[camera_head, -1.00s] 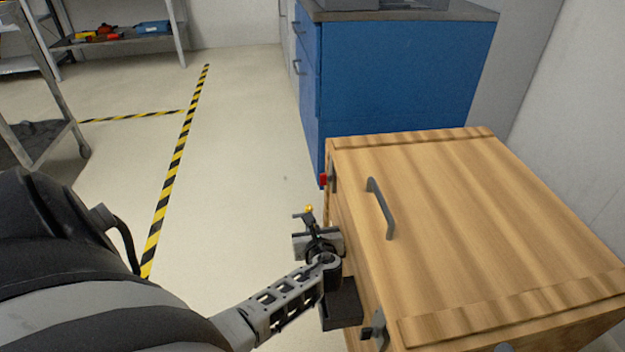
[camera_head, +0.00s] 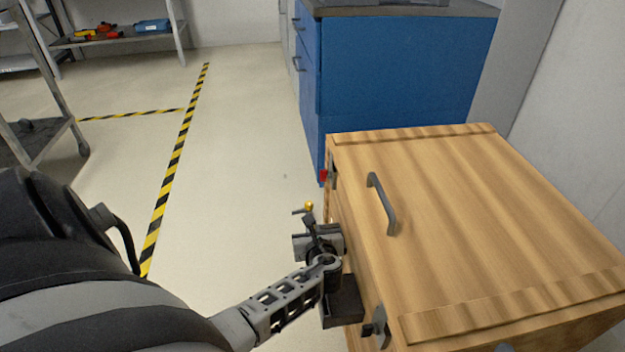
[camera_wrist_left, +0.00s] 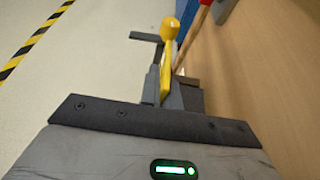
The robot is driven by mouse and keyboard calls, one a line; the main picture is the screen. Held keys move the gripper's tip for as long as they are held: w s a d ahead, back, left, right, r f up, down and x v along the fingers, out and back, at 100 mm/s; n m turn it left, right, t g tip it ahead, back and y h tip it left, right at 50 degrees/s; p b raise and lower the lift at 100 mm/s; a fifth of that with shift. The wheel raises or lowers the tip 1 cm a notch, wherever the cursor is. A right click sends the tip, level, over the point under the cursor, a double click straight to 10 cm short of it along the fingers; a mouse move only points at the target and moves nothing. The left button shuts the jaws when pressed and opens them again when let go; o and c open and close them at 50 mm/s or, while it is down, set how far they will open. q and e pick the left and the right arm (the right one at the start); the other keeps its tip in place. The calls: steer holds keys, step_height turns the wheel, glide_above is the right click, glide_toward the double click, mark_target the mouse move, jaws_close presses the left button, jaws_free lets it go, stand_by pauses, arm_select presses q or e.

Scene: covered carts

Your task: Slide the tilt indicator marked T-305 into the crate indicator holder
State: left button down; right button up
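A yellow round-headed piece (camera_wrist_left: 168,60), which looks like the tilt indicator, stands up between the fingers of my left gripper (camera_wrist_left: 172,92) in the left wrist view. The grey fingers look closed around its lower part. No T-305 marking is legible. In the head view the yellow tip (camera_head: 309,206) shows above my left gripper (camera_head: 312,226), close beside the left side of the wooden crate (camera_head: 470,210). That side is seen very steeply and partly covered by my gripper and wrist, so I cannot make out the indicator holder. My right gripper is not in view.
The crate has a grey handle (camera_head: 381,203) on top, a red part (camera_head: 323,175) at its far left corner and a latch (camera_head: 378,328) near the front. A blue cabinet (camera_head: 400,75) stands behind it. Floor left of the gripper is clear.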

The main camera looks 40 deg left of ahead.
arm_select(q)
steer(key=shift+f+b, duration=0.6)
steer(key=shift+f, duration=0.15)
steer(key=shift+f+b, duration=0.3)
steer(key=shift+f, duration=0.25)
steer(key=shift+r, duration=0.15)
steer(key=shift+r+p, duration=1.45)
steer(key=shift+p, duration=0.35)
